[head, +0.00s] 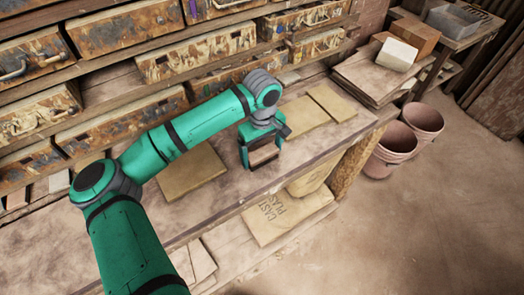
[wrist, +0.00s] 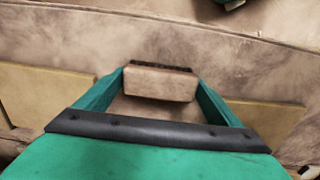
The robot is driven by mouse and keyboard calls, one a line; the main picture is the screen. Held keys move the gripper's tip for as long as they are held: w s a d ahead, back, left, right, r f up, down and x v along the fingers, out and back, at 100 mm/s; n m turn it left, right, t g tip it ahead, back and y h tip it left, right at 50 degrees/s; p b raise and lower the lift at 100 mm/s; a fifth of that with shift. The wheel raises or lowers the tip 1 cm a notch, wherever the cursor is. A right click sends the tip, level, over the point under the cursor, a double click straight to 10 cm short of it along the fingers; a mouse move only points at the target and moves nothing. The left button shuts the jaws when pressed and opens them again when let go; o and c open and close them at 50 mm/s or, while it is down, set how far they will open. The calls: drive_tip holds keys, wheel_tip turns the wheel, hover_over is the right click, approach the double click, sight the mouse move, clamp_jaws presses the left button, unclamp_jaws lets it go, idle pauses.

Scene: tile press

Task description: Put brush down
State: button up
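The brush (wrist: 160,84) is a pale beige block with a dark bristle edge. In the wrist view it sits between my two green fingers, which meet its two ends. In the head view my gripper (head: 261,152) points down over the workbench (head: 225,200), and the brush (head: 264,155) shows between the fingers. The brush is at or just above the bench top; I cannot tell whether it touches. My gripper also shows in the wrist view (wrist: 159,88).
A flat tan board (head: 190,173) lies left of my gripper, and thin boards (head: 315,110) lie behind and right. Shelves of worn drawers (head: 195,52) stand at the back. Pink buckets (head: 393,142) stand on the floor right. A plaster bag (head: 280,217) lies on the lower shelf.

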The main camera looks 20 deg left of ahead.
drive_tip(key=shift+o, duration=0.9)
drive_tip(key=shift+r, duration=0.15)
